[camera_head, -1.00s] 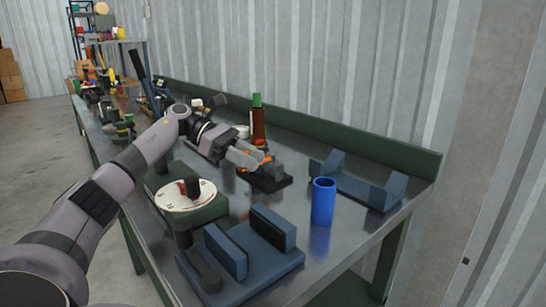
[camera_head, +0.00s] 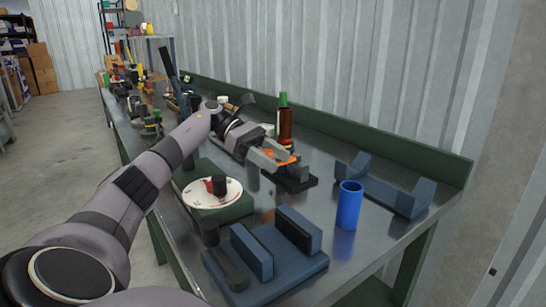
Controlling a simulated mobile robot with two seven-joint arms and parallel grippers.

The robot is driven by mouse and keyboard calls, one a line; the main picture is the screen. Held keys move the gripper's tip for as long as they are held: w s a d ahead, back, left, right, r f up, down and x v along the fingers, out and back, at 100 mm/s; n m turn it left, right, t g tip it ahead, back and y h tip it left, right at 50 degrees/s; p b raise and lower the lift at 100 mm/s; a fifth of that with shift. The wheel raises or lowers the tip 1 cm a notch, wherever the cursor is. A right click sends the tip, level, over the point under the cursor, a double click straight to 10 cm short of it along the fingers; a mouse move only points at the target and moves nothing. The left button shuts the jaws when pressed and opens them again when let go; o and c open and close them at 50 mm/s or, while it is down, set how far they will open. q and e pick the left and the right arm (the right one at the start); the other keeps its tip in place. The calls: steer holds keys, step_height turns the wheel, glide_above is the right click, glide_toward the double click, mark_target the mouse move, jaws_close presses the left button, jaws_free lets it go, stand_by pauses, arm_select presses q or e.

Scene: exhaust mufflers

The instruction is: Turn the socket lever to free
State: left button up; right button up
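My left gripper (camera_head: 276,158) reaches over the bench from the left. Its two grey fingers look apart. An orange piece (camera_head: 282,155) shows at the fingertips, above a dark block (camera_head: 294,180); I cannot tell whether the fingers touch it. This orange piece may be the socket lever, but the fingers partly hide it and its setting is not readable. My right gripper is not in view.
A blue fixture with two upright jaws (camera_head: 315,265) stands at the front. A blue cylinder (camera_head: 349,206) and a blue-grey cradle (camera_head: 385,191) stand to the right. A brown bottle with a green cap (camera_head: 285,122) is behind the gripper. A green rail (camera_head: 420,155) edges the bench back.

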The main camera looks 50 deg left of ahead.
mark_target(265, 150)
arm_select(q)
steer(key=shift+a+r, duration=0.1)
steer(key=shift+r, duration=0.05)
steer(key=v, duration=0.4)
steer(key=shift+s+a+r+p, duration=0.15)
steer(key=shift+a+r+p, duration=0.05)
steer(key=shift+p, duration=0.2)
steer(key=shift+p+v, duration=0.4)
steer(key=shift+v, duration=0.7)
steer(key=shift+s+f, duration=0.1)
steer(key=shift+f, duration=0.05)
